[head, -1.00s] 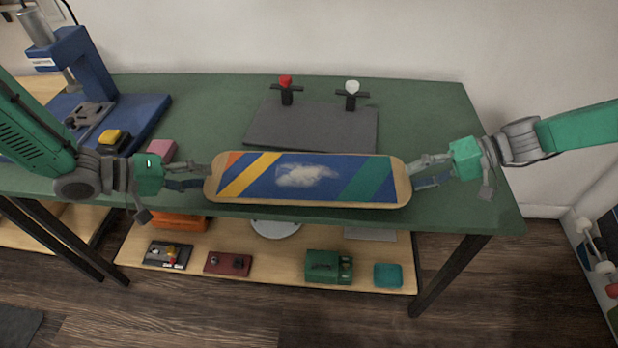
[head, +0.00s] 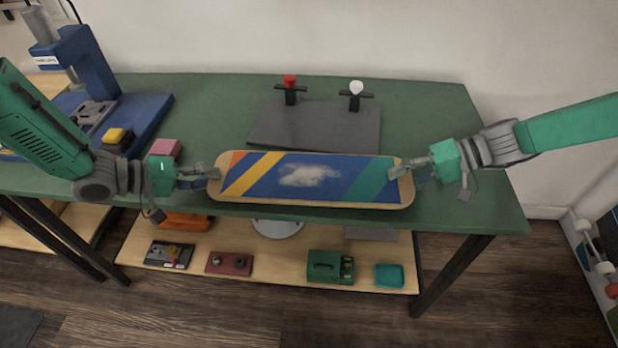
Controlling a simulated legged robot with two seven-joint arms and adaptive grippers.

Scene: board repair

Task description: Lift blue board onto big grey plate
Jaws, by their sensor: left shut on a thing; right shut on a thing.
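The blue board (head: 335,179) is a long deck with rounded wooden ends, orange, yellow and teal stripes and a white patch. It lies level along the front edge of the green table; whether it touches the table cannot be told. My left gripper (head: 212,175) is shut on the board's left end. My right gripper (head: 398,170) is shut on its right end. The big grey plate (head: 310,125) lies flat on the table just behind the board. Two upright clamps stand at its back edge, one with a red knob (head: 290,80) and one with a white knob (head: 356,87).
A blue press (head: 75,65) stands at the back left of the green table (head: 430,110), with a yellow block (head: 113,136) and a pink block (head: 164,147) near it. A lower shelf (head: 290,265) holds a green box (head: 330,267) and other items. The table right of the plate is clear.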

